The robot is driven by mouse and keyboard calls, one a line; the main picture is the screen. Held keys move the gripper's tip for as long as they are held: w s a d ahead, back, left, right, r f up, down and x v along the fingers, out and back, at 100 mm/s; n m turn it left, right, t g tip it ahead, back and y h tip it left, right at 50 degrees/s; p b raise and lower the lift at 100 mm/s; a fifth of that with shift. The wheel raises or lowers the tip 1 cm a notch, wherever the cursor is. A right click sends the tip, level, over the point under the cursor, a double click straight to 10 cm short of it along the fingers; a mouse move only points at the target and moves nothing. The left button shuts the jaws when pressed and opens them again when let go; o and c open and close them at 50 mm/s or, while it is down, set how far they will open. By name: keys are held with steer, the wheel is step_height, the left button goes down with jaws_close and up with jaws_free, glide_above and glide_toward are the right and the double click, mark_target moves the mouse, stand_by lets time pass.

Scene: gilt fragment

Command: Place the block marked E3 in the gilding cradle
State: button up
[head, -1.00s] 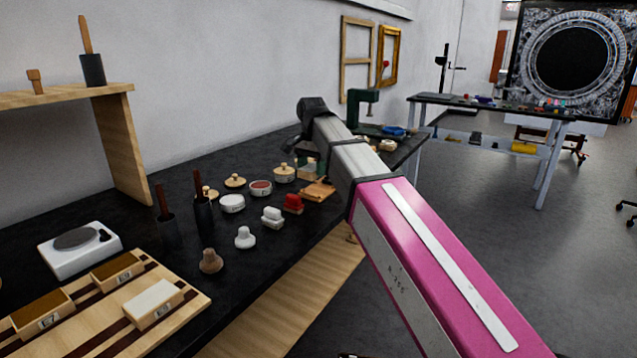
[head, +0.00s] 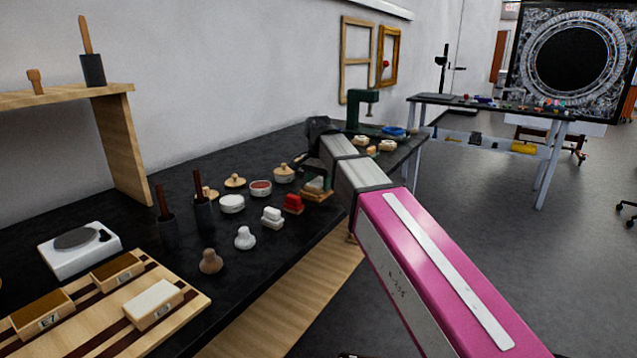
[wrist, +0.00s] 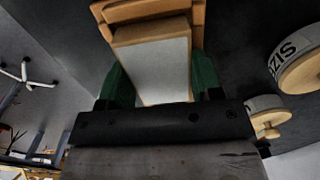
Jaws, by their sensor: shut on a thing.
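My gripper (wrist: 160,85) is shut on a block (wrist: 152,65) with a pale top face and tan sides, between its green fingers. No mark on the block is readable. The wooden gilding cradle (wrist: 198,12) shows right beyond the block in the wrist view. In the head view the block (head: 315,184) is at the cradle (head: 318,197), low over it or in it; I cannot tell whether it rests there. My gripper (head: 326,178) is partly hidden by my arm.
Several round pots, such as a white one (head: 232,203), are nearby. A wooden tray (head: 195,300) at lower left bears blocks, including E7 (head: 42,314). A green press (head: 362,110) stands behind.

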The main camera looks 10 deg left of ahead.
mark_target(318, 182)
steer(key=o, duration=1)
step_height(318, 182, up, 12)
steer(key=shift+r, duration=0.1)
